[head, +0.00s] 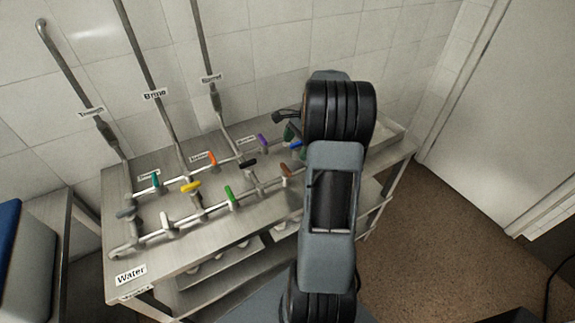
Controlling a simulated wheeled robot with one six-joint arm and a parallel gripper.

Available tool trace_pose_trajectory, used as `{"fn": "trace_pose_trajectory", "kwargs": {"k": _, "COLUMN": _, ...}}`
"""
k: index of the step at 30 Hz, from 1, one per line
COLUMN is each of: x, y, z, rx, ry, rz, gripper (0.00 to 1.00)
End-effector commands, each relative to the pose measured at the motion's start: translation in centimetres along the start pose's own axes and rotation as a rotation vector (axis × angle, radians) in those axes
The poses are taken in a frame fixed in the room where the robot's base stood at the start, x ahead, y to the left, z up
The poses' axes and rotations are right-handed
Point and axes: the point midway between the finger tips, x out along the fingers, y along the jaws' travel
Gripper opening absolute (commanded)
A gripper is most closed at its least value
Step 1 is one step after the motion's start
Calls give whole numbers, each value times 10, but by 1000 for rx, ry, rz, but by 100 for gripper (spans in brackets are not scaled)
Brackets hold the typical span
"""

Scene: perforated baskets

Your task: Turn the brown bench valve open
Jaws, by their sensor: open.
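The brown valve handle (286,170) shows on the front pipe of the steel bench, just left of my arm. It is small in the picture, and I cannot tell for sure how far it is turned. My arm rises in front of the bench and covers what lies behind it.
Nearby handles are blue (297,145), black (247,164), purple (263,141), green (229,193), orange (212,158) and yellow (190,186). Upright pipes stand against the tiled wall. The bench (185,258) has lower shelves. Brown floor (440,230) is open at right.

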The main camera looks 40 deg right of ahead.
Motion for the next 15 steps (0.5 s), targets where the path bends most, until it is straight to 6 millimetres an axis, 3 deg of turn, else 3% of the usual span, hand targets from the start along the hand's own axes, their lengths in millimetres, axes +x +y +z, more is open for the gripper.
{"fn": "trace_pose_trajectory", "kwargs": {"k": 6, "x": 42, "y": 0, "z": 1, "rx": -1, "ry": -2, "rz": 4, "gripper": 94}}
{"fn": "trace_pose_trajectory", "kwargs": {"k": 15, "x": 78, "y": 0, "z": 1, "rx": -3, "ry": 0, "rz": 1, "gripper": 94}}
